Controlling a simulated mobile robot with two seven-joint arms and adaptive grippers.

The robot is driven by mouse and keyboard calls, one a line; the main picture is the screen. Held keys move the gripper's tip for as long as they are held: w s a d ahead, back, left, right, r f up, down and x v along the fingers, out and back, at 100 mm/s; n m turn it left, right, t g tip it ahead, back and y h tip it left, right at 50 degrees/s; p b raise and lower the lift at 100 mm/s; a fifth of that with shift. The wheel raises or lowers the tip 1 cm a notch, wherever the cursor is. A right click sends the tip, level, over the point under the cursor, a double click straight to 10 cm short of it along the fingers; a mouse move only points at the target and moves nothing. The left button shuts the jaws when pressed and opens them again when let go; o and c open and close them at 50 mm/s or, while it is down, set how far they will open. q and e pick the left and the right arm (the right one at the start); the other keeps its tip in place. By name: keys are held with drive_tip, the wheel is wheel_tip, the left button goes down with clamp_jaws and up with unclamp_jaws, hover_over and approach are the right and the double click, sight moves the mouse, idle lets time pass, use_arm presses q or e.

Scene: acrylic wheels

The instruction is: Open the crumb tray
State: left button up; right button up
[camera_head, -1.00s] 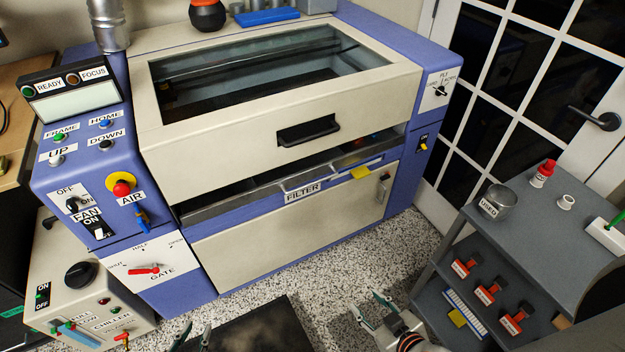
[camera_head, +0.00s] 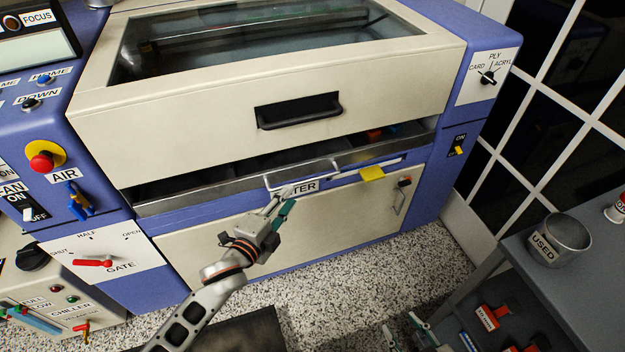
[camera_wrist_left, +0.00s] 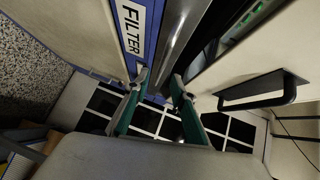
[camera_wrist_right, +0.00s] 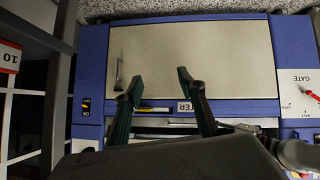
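The blue and beige laser machine has a beige lower front panel (camera_head: 335,218) with a small upright handle (camera_head: 400,200) at its right. Above it is a blue strip with a partly covered FILTER label (camera_head: 308,186). A thin silver handle (camera_head: 300,174) runs along the edge above the label. No label names the crumb tray. My left gripper (camera_head: 284,198) is in front of the label, just below the silver handle. In the left wrist view it is open (camera_wrist_left: 159,78), with a silver bar ahead of its fingertips. My right gripper (camera_wrist_right: 157,82) is open and empty, facing the machine from a distance.
The machine's lid (camera_head: 190,120) has a black handle (camera_head: 298,111); a dark gap lies below the lid. A yellow tab (camera_head: 372,173) sticks out right of the label. A grey shelf unit (camera_head: 590,285) with a USED cup (camera_head: 560,240) stands at the right.

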sight(301, 182)
use_arm(q)
drive_tip(key=b+x, duration=0.1)
drive_tip(key=x, duration=0.6)
drive_tip(key=shift+w+d+b, duration=0.2)
drive_tip(key=shift+w+b, duration=0.15)
drive_tip(key=shift+w, duration=0.05)
drive_tip(key=shift+r, duration=0.1)
clamp_jaws()
use_arm(e)
drive_tip(key=shift+w+a+r, duration=0.1)
drive_tip(key=shift+w+a, duration=0.2)
drive_tip(key=shift+a, duration=0.05)
